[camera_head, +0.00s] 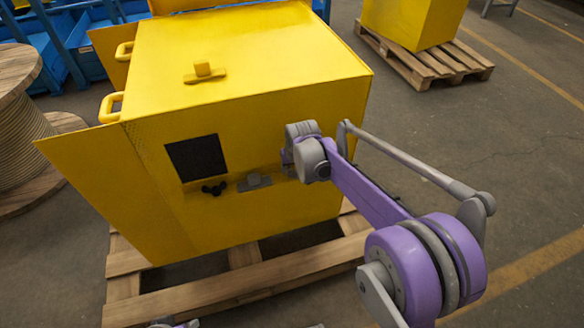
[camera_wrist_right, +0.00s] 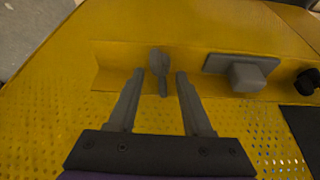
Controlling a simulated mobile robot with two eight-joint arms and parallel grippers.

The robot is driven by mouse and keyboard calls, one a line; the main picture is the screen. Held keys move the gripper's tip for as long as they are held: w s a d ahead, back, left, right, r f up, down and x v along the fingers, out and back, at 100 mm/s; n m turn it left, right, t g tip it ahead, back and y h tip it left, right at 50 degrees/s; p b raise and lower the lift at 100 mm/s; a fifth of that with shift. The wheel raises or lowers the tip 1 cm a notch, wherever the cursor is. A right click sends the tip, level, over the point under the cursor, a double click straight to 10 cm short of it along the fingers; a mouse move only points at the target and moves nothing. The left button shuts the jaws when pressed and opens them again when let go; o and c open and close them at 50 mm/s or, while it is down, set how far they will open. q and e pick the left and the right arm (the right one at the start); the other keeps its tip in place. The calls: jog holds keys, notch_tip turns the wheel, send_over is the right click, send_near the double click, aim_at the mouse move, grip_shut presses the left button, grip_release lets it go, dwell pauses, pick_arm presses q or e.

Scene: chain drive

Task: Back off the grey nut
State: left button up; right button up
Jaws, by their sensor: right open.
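The grey nut (camera_wrist_right: 159,62) is a wing-shaped piece on a yellow ledge of the yellow housing (camera_head: 290,110), seen in the right wrist view. My right gripper (camera_wrist_right: 160,76) is open, its two fingers apart on either side of the nut's line. The nut shows between the fingertips with a gap to each finger; whether it lies at their depth I cannot tell. In the head view my right gripper (camera_head: 286,160) is at the housing's front face and hides the nut.
A grey block on a plate (camera_wrist_right: 246,74) and a black wing-shaped knob (camera_head: 213,188) sit beside the nut on the same face. A dark square opening (camera_head: 196,158) is near them. The housing stands on a wooden pallet (camera_head: 240,285), with a cable reel (camera_head: 25,130) at left.

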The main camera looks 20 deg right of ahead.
grip_shut()
jog(key=shift+d+n, duration=0.1)
jog(key=shift+n, duration=0.3)
jog(key=n+p, duration=0.1)
jog(key=n+y+p, duration=0.1)
jog(key=n, duration=0.1)
jog(key=n+y+p, duration=0.1)
jog(key=shift+d+r, duration=0.1)
jog(key=shift+d, duration=0.15)
jog(key=n, duration=0.2)
jog(key=n+g+y+p, duration=0.1)
jog(key=n, duration=0.1)
jog(key=shift+w+d, duration=0.1)
jog(key=shift+w, duration=0.1)
jog(key=shift+w+n+g+y+p, duration=0.1)
jog(key=shift+n+g+y+p, duration=0.45)
jog(key=shift+n, duration=1.05)
